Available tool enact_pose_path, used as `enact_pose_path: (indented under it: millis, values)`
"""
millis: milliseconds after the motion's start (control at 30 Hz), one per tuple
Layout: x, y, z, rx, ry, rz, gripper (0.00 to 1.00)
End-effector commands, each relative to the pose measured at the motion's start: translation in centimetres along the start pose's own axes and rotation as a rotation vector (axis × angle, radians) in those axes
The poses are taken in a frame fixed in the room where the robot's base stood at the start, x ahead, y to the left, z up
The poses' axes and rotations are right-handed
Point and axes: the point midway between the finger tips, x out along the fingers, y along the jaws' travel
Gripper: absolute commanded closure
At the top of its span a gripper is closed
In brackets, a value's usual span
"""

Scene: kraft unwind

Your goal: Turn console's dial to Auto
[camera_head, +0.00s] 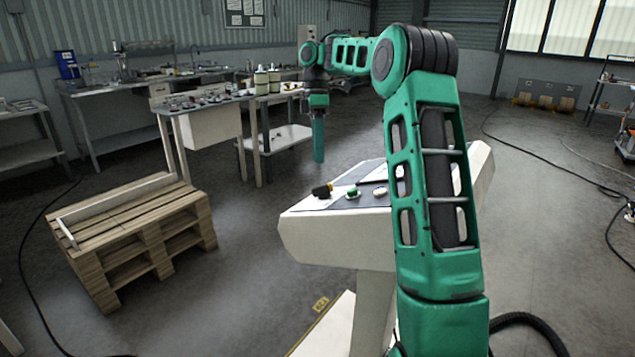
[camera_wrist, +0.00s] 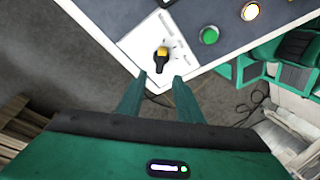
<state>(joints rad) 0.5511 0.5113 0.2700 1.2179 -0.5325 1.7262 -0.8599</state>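The console (camera_head: 300,240) is a white pedestal with a sloped dark-topped panel. Its dial (camera_head: 322,190), black with yellow, sits near the panel's left corner. In the wrist view the dial (camera_wrist: 162,54) has a yellow and black knob on a white plate with small tick marks. No label can be read, so I cannot tell which setting it points to. My gripper (camera_head: 318,158) hangs fingers-down above the panel's left end, apart from the dial. In the wrist view my gripper's (camera_wrist: 159,78) green fingertips are spread with nothing between them, and the dial shows just beyond the gap.
A green button (camera_wrist: 208,35) and a lit button (camera_wrist: 249,11) sit on the panel near the dial. A wooden pallet (camera_head: 130,230) stands on the floor at left. Workbenches (camera_head: 200,105) line the back left. Floor around the console is mostly clear, with cables at right.

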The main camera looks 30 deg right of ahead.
Motion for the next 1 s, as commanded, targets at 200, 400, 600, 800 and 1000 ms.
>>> enact_pose_path:
  millis: [200, 400, 600, 800, 1000]
  values:
    - [3.8, 0.0, 0.8, 0.010, 0.003, -0.003, 0.67]
    - [6.5, 0.1, 0.9, 0.012, 0.004, -0.003, 0.67]
    - [8.3, 0.1, 1.0, 0.013, 0.005, -0.002, 0.67]
    - [8.8, 0.1, 1.1, 0.014, 0.006, 0.000, 0.67]
    - [8.8, 0.1, 1.1, 0.014, 0.006, 0.000, 0.67]
